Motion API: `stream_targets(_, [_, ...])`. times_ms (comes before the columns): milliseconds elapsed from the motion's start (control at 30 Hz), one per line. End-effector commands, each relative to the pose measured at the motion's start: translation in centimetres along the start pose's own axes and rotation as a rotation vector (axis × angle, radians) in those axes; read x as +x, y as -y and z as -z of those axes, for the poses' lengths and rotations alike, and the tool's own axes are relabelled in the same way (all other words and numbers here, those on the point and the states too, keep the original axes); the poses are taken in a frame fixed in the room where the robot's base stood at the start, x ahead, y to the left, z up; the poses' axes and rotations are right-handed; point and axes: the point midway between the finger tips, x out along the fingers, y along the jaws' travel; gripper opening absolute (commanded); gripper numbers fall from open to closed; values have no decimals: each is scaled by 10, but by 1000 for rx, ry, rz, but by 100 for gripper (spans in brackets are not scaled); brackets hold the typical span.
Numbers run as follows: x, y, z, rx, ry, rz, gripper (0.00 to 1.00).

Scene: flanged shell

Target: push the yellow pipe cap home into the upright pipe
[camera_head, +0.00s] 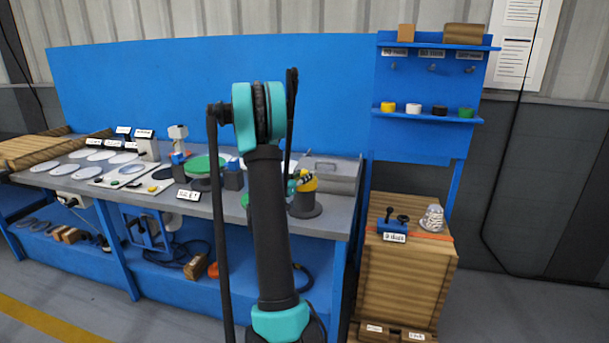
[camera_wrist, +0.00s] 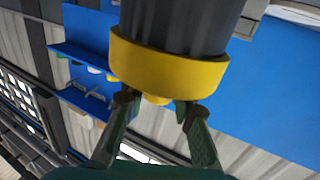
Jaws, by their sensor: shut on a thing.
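The yellow pipe cap (camera_head: 308,184) sits at the top of the dark upright pipe (camera_head: 305,202) near the bench's right end. In the wrist view the yellow pipe cap (camera_wrist: 165,68) shows large, its wide rim across the end of the dark pipe (camera_wrist: 180,25). They look in line; I cannot tell how deep the cap is seated. My gripper (camera_wrist: 157,102) has its two green fingers at the cap's outer face, around its small yellow knob, and is shut on it. In the head view my arm partly hides the gripper.
The grey bench (camera_head: 340,222) carries pale discs, a green disc (camera_head: 203,164) and a grey box (camera_head: 335,175) behind the pipe. To the right stand a wooden crate (camera_head: 400,280) and a blue shelf (camera_head: 430,117) with small coloured caps.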

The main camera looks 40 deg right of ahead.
Motion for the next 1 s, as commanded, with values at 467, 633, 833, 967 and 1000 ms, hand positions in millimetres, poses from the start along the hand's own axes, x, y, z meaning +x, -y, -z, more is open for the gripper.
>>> stream_targets(467, [0,0,-6,0,0,0,49])
stream_targets(633, [0,0,-6,0,0,0,50])
stream_targets(833, [-4,0,-6,0,0,1,50])
stream_targets(967, [-19,1,-6,0,0,2,50])
stream_targets(1000, [-26,1,-6,0,0,3,50])
